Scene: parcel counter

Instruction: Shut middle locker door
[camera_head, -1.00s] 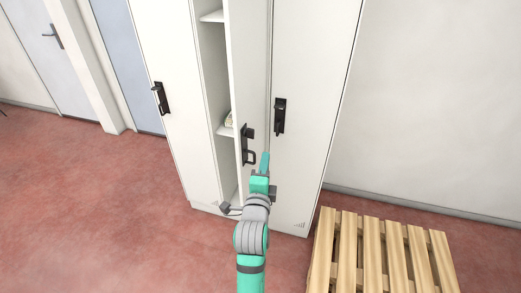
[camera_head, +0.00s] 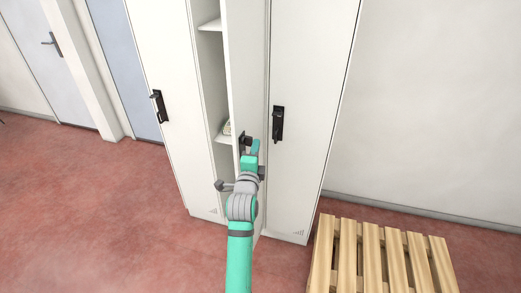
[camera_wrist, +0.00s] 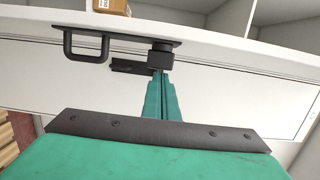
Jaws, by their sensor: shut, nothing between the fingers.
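The middle locker door (camera_head: 243,70) is white and stands partly open, hinged on its right, with the shelved inside showing to its left. Its black handle (camera_head: 243,140) is partly hidden behind my gripper (camera_head: 254,147). In the wrist view the handle (camera_wrist: 87,45) shows as a plate with a loop on the left and a knob on the right, on the door's edge (camera_wrist: 215,42). My gripper (camera_wrist: 160,85) is shut and empty. Its fingertips are close to the knob; I cannot tell whether they touch it.
The left locker (camera_head: 170,90) and the right locker (camera_head: 308,90) are shut, each with a black handle. A small box (camera_wrist: 112,6) sits on a shelf inside the middle locker. A wooden pallet (camera_head: 372,262) lies at the lower right. The red floor (camera_head: 90,210) at the left is clear.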

